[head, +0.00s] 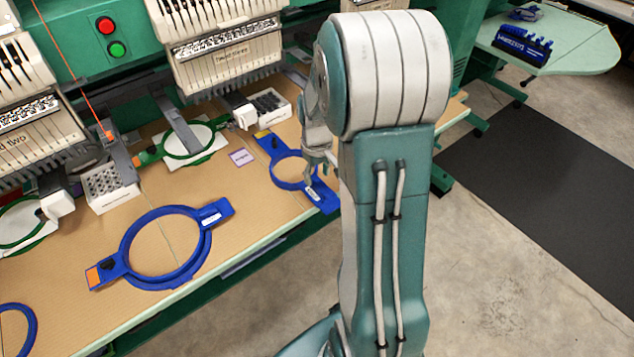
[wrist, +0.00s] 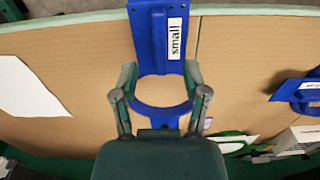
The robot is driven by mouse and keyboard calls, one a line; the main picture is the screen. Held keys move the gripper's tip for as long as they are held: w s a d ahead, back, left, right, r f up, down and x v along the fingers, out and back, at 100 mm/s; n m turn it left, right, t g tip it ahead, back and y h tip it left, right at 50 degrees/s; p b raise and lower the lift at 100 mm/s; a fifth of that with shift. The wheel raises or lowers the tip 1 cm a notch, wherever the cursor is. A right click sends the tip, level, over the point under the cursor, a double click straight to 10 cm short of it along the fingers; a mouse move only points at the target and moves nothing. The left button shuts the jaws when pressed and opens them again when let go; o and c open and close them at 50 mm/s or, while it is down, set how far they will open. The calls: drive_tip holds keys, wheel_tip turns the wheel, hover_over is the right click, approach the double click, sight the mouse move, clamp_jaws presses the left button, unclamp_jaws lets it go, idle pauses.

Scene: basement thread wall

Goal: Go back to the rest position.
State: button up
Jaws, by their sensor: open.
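My gripper (head: 316,160) is in front of the embroidery machine at the right part of the tan table (head: 235,208). In the wrist view my gripper (wrist: 159,78) is open, with one finger on each side of the blue hoop labelled "small" (wrist: 148,38). Nothing shows between the fingers except the hoop below. The same small blue hoop (head: 324,196) lies on the table in the head view, partly hidden by my gripper. Whether the fingers touch it cannot be told. My arm hides part of the table's right end.
A larger blue hoop (head: 212,213) lies to the left on the table. Green hoops (head: 168,150) on white cloth sit under the machine heads (head: 225,50). White bins (head: 108,190) stand near them. Open floor and a dark mat (head: 560,190) are at the right.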

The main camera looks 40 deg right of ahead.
wheel_tip(320, 180, up, 8)
drive_tip(key=s+a+r+t, duration=0.2)
drive_tip(key=s+a+r, duration=0.3)
drive_tip(key=s+a, duration=0.2)
drive_tip(key=s+a+r+t, duration=0.3)
drive_tip(key=s+a+r, duration=0.3)
drive_tip(key=s+a, duration=0.2)
drive_tip(key=shift+s+a+r+m+t, duration=0.2)
drive_tip(key=shift+s+a+m+t, duration=0.1)
drive_tip(key=shift+a, duration=0.95)
